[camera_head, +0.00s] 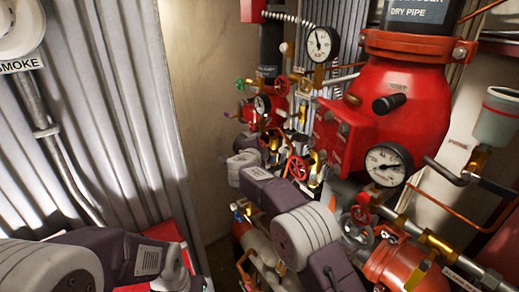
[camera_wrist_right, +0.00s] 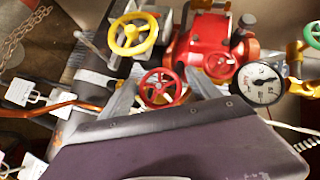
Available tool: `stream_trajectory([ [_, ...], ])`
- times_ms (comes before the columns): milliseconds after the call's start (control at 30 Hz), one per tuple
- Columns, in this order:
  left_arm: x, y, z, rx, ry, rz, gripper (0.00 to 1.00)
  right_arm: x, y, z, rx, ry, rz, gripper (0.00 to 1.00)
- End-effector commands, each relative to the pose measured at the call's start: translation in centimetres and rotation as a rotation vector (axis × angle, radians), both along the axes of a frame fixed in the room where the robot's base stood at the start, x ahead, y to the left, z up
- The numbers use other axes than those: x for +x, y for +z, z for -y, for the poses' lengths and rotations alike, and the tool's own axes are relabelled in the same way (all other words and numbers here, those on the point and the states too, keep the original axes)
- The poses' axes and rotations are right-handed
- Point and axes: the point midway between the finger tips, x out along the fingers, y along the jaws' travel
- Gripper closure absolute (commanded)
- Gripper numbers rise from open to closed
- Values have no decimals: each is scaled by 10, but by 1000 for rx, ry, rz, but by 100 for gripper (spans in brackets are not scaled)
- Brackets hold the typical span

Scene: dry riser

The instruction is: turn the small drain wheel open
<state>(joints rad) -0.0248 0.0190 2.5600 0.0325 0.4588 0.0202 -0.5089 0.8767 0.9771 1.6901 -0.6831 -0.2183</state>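A small red handwheel (camera_wrist_right: 162,87) with spokes shows in the right wrist view, in front of a red valve body (camera_wrist_right: 200,45). My right gripper (camera_wrist_right: 163,90) is open, with one grey finger on each side of this wheel in the picture. I cannot tell whether the fingers touch it, and no label shows whether it is the drain wheel. In the head view several small red wheels sit in the pipework, one of them a red wheel (camera_head: 297,168) right of my right arm. My left arm is at the lower left of the head view; its fingertips are not clear.
A yellow handwheel (camera_wrist_right: 134,35) and a pressure gauge (camera_wrist_right: 260,84) flank the red wheel. An orange tube (camera_wrist_right: 60,108) and white padlocks (camera_wrist_right: 22,92) are at the left. In the head view a large red valve body (camera_head: 400,100) stands at the right; a corrugated wall (camera_head: 110,90) is at the left.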

Motion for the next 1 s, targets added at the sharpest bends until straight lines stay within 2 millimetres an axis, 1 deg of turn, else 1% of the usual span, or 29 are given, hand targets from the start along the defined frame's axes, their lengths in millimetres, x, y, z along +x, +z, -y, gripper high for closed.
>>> stream_trajectory([
  [267, 0, 0, 0, 0, 0, 0, 64, 0, -1, -1, 2, 1, -1, 23],
  [367, 0, -7, 0, 0, 0, 0, 64, -6, -1, -2, 2, 2, -1, 23],
  [467, 0, -21, 0, 0, 0, 0, 64, -22, 1, -6, 3, 3, 0, 23],
  [500, 0, -28, 0, 0, 0, 0, 64, -31, 2, -8, 2, 5, 1, 23],
  [600, 0, -39, 0, 0, 0, 0, 64, -53, 10, -12, 3, 5, 1, 23],
  [700, 0, -45, 0, 0, 0, 0, 64, -70, 17, -15, 4, 3, 1, 23],
  [833, 0, -48, 0, 0, 0, 0, 64, -82, 23, -17, 2, 1, -1, 23],
  [1000, 0, -47, 0, 0, 0, 0, 64, -85, 25, -17, 1, 0, -2, 23],
])
